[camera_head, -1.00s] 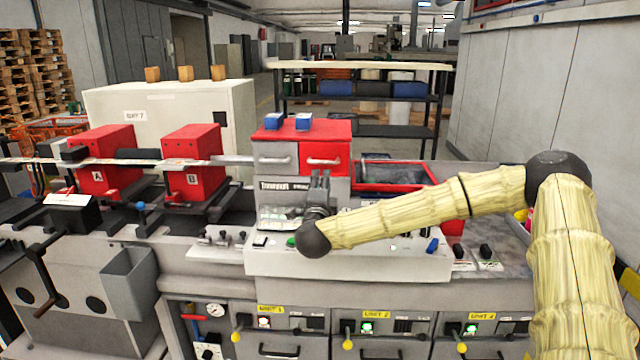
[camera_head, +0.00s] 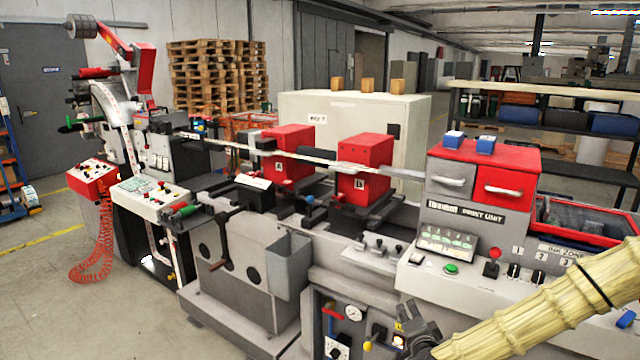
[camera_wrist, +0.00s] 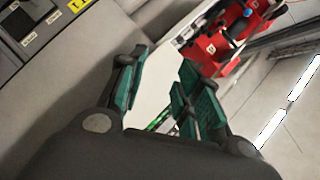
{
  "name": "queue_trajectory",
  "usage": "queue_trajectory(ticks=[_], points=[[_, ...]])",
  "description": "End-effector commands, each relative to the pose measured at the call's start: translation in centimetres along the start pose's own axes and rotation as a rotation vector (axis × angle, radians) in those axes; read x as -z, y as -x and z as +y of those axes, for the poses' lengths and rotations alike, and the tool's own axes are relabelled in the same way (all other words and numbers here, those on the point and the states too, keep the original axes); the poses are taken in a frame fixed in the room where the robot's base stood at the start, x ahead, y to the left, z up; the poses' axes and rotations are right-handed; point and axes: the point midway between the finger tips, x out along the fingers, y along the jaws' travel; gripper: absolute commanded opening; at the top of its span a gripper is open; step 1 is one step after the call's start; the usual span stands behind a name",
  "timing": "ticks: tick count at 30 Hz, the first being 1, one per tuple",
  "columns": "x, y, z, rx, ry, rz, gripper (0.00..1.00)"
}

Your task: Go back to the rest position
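My gripper (camera_head: 412,334) is at the lower right of the head view, in front of the print unit's lower panel. In the wrist view my gripper (camera_wrist: 168,98) shows two teal-padded fingers spread apart with no object held between them. The label rewinder (camera_head: 345,215) runs across the head view, with red blocks marked A (camera_head: 288,152) and B (camera_head: 364,168) on it. The print unit (camera_head: 470,195) has a red and grey drawer top and a sloped control panel with a green button (camera_head: 451,269).
A white cabinet (camera_head: 325,118) stands behind the machine. Wooden pallets (camera_head: 215,75) are stacked at the back. A control box with a red coiled cord (camera_head: 95,255) is at the left. The floor (camera_head: 70,320) at the lower left is clear.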

Motion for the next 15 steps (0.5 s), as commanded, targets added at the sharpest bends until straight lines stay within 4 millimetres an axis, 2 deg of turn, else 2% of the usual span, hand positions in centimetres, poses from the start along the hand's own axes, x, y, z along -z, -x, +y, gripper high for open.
queue_trajectory(ticks=[1, 6, 11, 15], points=[[-2.5, 0.8, 1.9, -0.027, 0.046, -0.055, 0.34], [-9.3, 4.2, 8.2, -0.121, 0.189, -0.233, 0.34], [-14.5, 8.6, 14.5, -0.212, 0.327, -0.405, 0.34], [-17.9, 13.2, 20.2, -0.296, 0.450, -0.558, 0.34]])
